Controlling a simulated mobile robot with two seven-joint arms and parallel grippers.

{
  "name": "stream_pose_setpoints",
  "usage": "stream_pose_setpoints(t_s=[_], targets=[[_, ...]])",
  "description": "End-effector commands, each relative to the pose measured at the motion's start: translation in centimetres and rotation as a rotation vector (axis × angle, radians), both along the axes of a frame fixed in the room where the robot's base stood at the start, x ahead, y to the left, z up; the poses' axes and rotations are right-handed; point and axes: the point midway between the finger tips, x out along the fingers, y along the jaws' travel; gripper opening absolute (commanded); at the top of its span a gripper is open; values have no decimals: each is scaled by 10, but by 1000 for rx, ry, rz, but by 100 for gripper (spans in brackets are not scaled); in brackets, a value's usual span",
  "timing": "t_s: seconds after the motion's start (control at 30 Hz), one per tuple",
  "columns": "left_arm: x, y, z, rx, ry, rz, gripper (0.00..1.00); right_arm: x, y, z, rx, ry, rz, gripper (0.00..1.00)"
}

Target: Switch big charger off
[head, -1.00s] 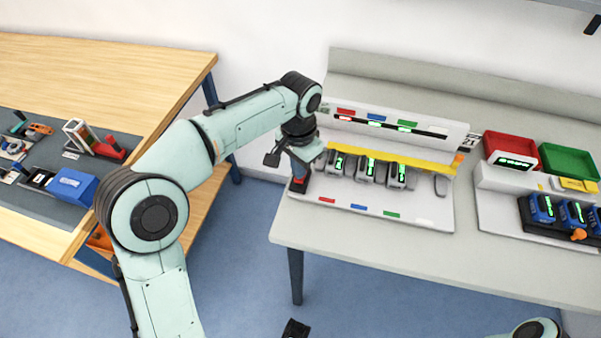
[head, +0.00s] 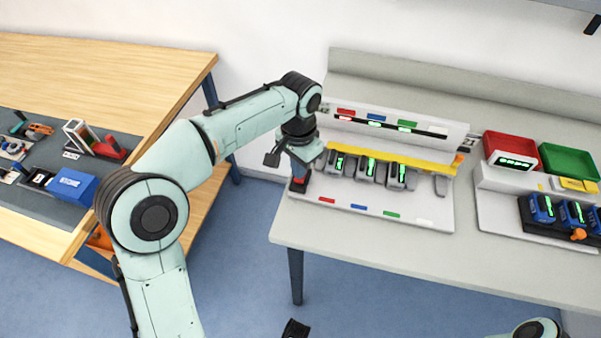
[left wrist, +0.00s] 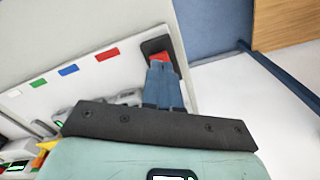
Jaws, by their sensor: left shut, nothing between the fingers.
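The big charger is a white station (head: 345,205) on the grey table, with a yellow bar and several grey batteries (head: 368,168) showing green displays. At its left front corner is a red rocker switch in a black housing (head: 299,186). The switch (left wrist: 161,57) also shows in the left wrist view, partly hidden by my fingers. My left gripper (head: 299,172) is shut and empty, its blue fingertips (left wrist: 163,66) at the switch. I cannot tell whether they touch it. Green lights show on the charger's back panel (head: 390,125).
A smaller charger (head: 500,210) with blue batteries stands to the right, near red (head: 508,146) and green (head: 570,160) bins. A wooden bench (head: 120,80) with tools and a blue box (head: 72,185) is at left. The floor between the tables is clear.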

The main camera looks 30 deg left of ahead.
Motion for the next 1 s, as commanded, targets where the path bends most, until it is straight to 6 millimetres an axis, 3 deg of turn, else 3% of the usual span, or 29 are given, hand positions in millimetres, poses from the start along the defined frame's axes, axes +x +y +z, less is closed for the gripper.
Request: stream_pose_setpoints(t_s=[1.0], targets=[[0, 0, -12, 0, 1, 0, 0, -1, 0, -7, 0, 2, 0, 43]])
